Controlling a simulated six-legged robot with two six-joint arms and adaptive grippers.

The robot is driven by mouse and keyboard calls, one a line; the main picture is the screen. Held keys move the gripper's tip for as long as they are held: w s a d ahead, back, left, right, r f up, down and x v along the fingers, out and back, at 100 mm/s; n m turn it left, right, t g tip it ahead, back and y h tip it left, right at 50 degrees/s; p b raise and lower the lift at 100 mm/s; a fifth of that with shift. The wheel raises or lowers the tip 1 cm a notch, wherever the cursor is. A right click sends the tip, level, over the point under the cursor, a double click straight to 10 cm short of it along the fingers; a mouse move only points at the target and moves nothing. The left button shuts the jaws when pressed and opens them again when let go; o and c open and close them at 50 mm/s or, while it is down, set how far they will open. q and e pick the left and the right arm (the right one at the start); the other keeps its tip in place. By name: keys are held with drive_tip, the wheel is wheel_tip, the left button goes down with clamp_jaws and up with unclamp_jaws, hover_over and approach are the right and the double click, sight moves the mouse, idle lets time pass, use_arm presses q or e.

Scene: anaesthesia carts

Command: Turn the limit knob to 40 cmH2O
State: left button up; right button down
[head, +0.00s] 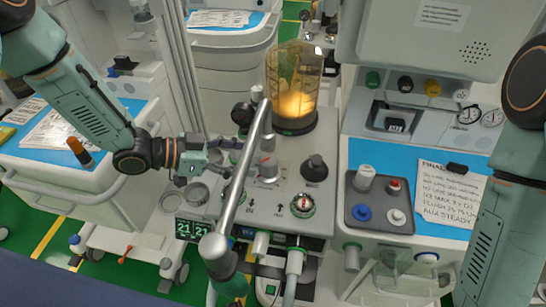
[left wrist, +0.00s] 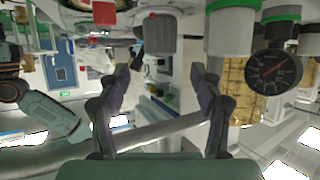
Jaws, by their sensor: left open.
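The limit knob (head: 268,168) is most likely the grey knob on a red-marked dial on the machine's top panel, partly behind a slanting metal bar. Its setting is too small to read. My left gripper (head: 222,157) comes in from the left and is open, left of this knob and apart from it. In the left wrist view my open fingers (left wrist: 163,80) have empty space between them. A grey knob with a red band (left wrist: 158,36) shows beyond the fingertips; it seems to be the same knob. My right gripper is out of view.
The slanting metal bar (head: 236,190) crosses in front of the panel close to my left gripper. A black knob (head: 314,168) and a red-and-green knob (head: 302,205) sit to the right. A clear canister (head: 296,85) stands behind. A gauge (left wrist: 272,70) shows in the wrist view.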

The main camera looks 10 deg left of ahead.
sight(266, 159)
use_arm(q)
drive_tip(key=shift+d+f, duration=0.3)
drive_tip(key=b+x, duration=0.1)
drive_tip(key=x, duration=0.4)
drive_tip(key=shift+w, duration=0.25)
drive_tip(key=shift+w+d, duration=0.15)
drive_tip(key=shift+d, duration=0.2)
drive_tip(key=shift+w+d+f, duration=0.15)
drive_tip(key=shift+w+d, duration=0.05)
drive_tip(key=shift+d, duration=0.05)
drive_tip(key=shift+c, duration=0.4)
drive_tip(key=shift+s+a, duration=0.2)
drive_tip(key=c, duration=1.1)
drive_tip(key=shift+w, duration=0.1)
drive_tip(key=shift+m+h, duration=0.3)
